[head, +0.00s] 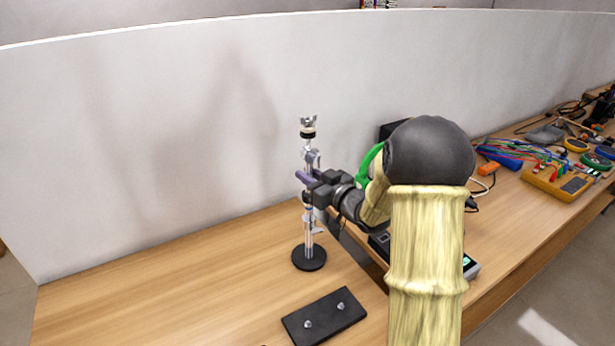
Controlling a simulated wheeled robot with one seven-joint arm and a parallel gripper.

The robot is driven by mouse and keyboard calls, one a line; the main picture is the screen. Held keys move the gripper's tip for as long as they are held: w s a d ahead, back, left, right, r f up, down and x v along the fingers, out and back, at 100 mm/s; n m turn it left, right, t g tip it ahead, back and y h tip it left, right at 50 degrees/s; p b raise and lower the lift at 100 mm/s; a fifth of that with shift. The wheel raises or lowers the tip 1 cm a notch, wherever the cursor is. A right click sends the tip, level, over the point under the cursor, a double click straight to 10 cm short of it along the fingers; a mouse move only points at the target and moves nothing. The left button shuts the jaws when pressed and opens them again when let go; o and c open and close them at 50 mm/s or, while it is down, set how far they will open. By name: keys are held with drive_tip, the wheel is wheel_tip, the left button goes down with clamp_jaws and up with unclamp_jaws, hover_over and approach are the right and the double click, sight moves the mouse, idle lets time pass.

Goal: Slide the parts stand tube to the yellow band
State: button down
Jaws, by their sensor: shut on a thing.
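The parts stand (308,243) is upright on the wooden bench, with a round black base and a slim metallic tube. A clamp-like fitting is at its top, with a pale band and a dark band just below it. I cannot clearly make out a yellow band. My gripper (306,180) reaches in from the right and is shut on the stand tube (312,158) at about mid-height, below the pale band. The fingers and a purplish part hide some of the tube at the grip.
A black plate (324,316) with two silver knobs lies in front of the stand. A white partition (150,130) runs behind the bench. Meters, cables and tools, including a yellow meter (556,183), crowd the right. The bench left of the stand is clear.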

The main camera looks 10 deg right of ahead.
wheel_tip(320, 180, up, 2)
drive_tip(key=shift+d, duration=0.1)
drive_tip(key=c, duration=1.4)
unclamp_jaws()
drive_tip(key=shift+s+d, duration=0.1)
drive_tip(key=shift+s, duration=0.05)
drive_tip(key=shift+o, duration=0.2)
drive_tip(key=b+v, duration=0.3)
drive_tip(key=v, duration=1.4)
drive_tip(key=shift+f, duration=0.2)
